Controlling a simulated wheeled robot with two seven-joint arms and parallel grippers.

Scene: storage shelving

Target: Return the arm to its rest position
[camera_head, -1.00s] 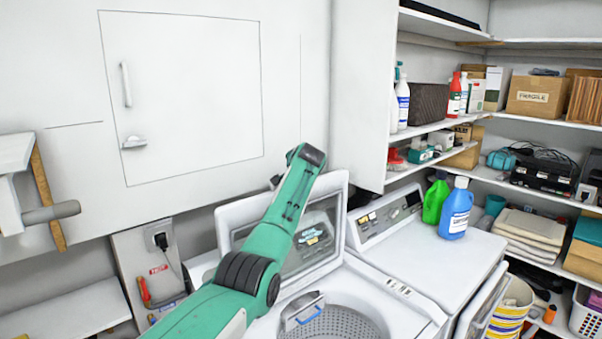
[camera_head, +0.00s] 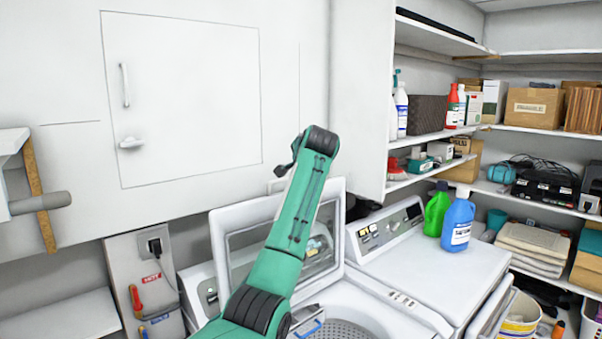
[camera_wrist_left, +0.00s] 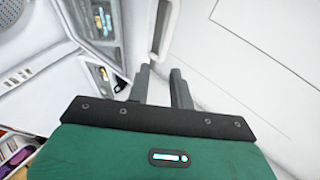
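My left arm, green with dark joints, rises from the bottom middle of the head view in front of the open washer. Its far end stands up before the white wall cabinet, and the gripper there is mostly hidden behind the arm. In the left wrist view my left gripper (camera_wrist_left: 161,84) shows two grey fingers with a clear gap and nothing between them. White panels lie beyond the fingers. My right gripper is in neither view.
The washer's raised lid (camera_head: 232,232) stands close behind my arm. A dryer (camera_head: 435,262) to the right carries a green bottle (camera_head: 436,208) and a blue bottle (camera_head: 457,222). Loaded shelves fill the right side. A white cabinet door (camera_head: 185,95) is shut at the upper left.

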